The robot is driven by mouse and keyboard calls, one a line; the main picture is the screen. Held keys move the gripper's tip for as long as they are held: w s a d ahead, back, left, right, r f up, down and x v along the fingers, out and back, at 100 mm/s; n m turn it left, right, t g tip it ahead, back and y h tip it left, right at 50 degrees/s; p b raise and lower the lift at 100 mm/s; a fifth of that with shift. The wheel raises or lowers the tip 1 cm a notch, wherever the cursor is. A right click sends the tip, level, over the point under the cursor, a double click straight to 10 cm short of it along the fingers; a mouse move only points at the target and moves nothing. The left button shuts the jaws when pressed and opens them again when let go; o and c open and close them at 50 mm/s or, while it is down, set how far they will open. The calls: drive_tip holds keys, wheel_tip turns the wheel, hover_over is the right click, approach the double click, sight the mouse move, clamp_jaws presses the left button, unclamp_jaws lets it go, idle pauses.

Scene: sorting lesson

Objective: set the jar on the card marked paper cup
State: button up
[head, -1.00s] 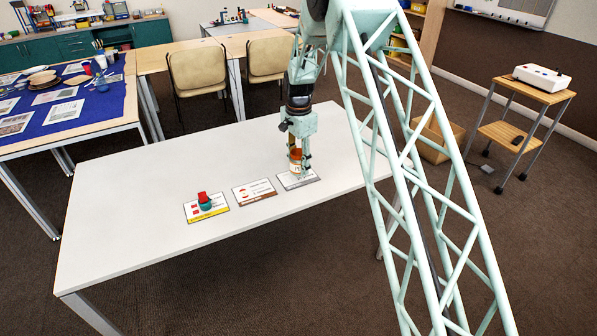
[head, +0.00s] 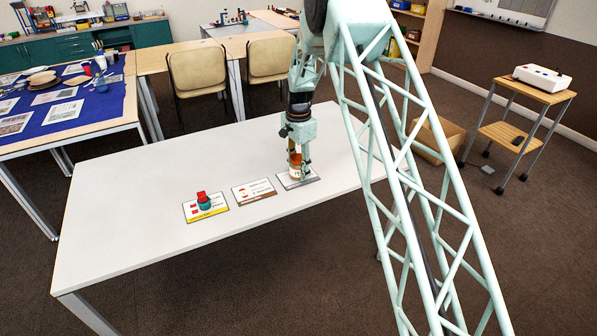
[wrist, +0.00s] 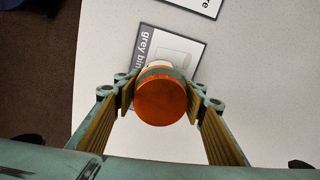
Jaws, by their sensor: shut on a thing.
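The jar, with an orange lid (wrist: 161,100) and a pale lower body (head: 295,172), is upright between the fingers of my gripper (head: 299,168). My gripper is shut on it. In the wrist view it covers the lower part of a grey-edged card (wrist: 196,50) reading "grey bin", with a pale cup-like picture. In the head view this card (head: 312,180) is the rightmost of three in a row. The jar's base is at or just above it; I cannot tell whether they touch. No "paper cup" wording is legible.
A brown-edged card (head: 254,191) lies empty in the middle. A yellow-edged card (head: 216,213) at the left bears a red and teal object (head: 204,201). The white table (head: 130,220) is otherwise clear. Part of another card (wrist: 200,5) shows at the wrist view's top.

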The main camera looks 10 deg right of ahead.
sight(299, 157)
drive_tip(key=shift+f, duration=0.2)
idle(0.3)
drive_tip(key=o, duration=0.9)
drive_tip(key=shift+r, duration=0.15)
wheel_tip(299, 157, up, 11)
drive_tip(key=shift+f+p, duration=0.15)
drive_tip(key=shift+p, duration=1)
drive_tip(key=shift+r, duration=0.7)
